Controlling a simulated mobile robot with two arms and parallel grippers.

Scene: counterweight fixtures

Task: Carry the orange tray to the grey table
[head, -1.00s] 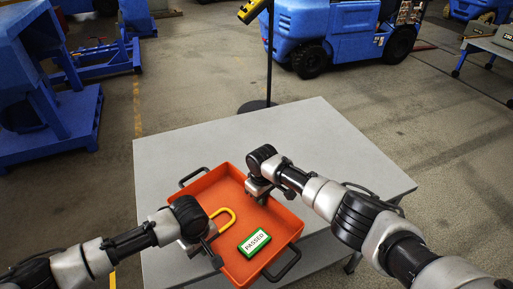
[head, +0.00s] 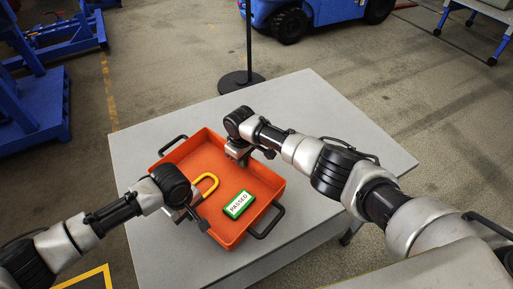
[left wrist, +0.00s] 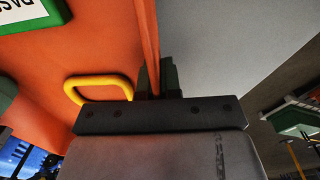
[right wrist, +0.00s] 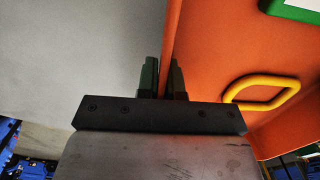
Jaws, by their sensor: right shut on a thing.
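The orange tray (head: 255,178) is over the left part of a light grey table (head: 320,115); I cannot tell whether its base touches the top. It holds a yellow shackle-shaped loop (head: 207,183) and a green block marked PASSED (head: 239,204). My left gripper (head: 199,216) is at the tray's near left wall, its fingers on both sides of the wall in the left wrist view (left wrist: 158,80). My right gripper (head: 243,157) is shut on the opposite wall, which runs between its fingers in the right wrist view (right wrist: 164,80). The tray's black handles are free.
A black post on a round base (head: 241,82) stands just behind the table. Blue machinery (head: 35,120) is at the left and a blue vehicle (head: 300,15) at the back. The table's right part is clear. A yellow-edged dark shape (head: 88,279) shows at bottom left.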

